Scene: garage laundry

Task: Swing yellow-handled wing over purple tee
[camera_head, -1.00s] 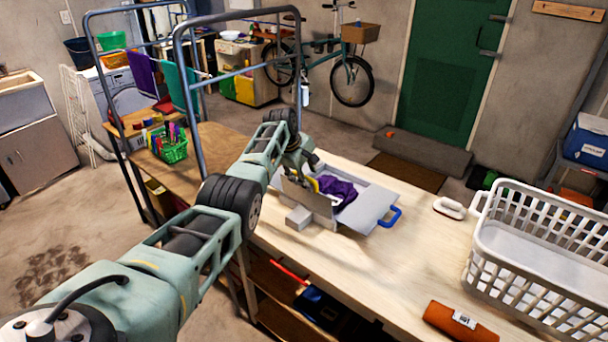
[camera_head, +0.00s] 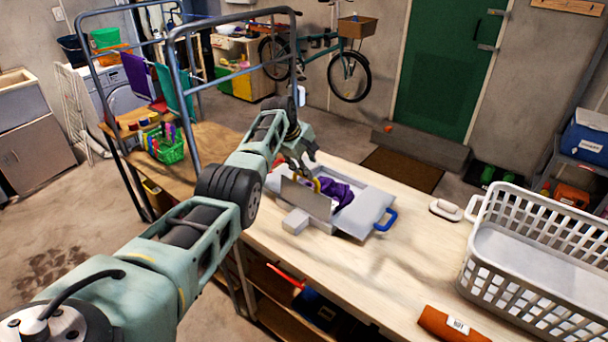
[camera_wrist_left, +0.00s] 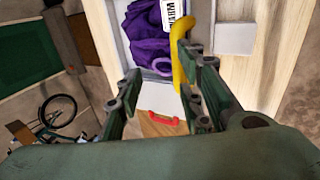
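A pale grey folding board (camera_head: 372,212) lies on the wooden table with a crumpled purple tee (camera_head: 338,192) on its middle. One grey wing (camera_head: 306,198) stands raised on its near-left side. A yellow handle (camera_head: 317,184) shows by its upper edge; the yellow handle (camera_wrist_left: 181,58) is also in the left wrist view, beside the right-hand finger. My left gripper (camera_head: 303,160) is just above and behind the raised wing; its fingers (camera_wrist_left: 160,92) are apart with nothing between them. The purple tee (camera_wrist_left: 150,38) in the wrist view has a white "WARM" label. My right gripper is out of view.
A blue handle (camera_head: 387,220) is on the board's right side. A red handle (camera_wrist_left: 165,121) shows beyond the fingers in the wrist view. A white basket (camera_head: 545,265) and orange roll (camera_head: 450,324) occupy the table's right.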

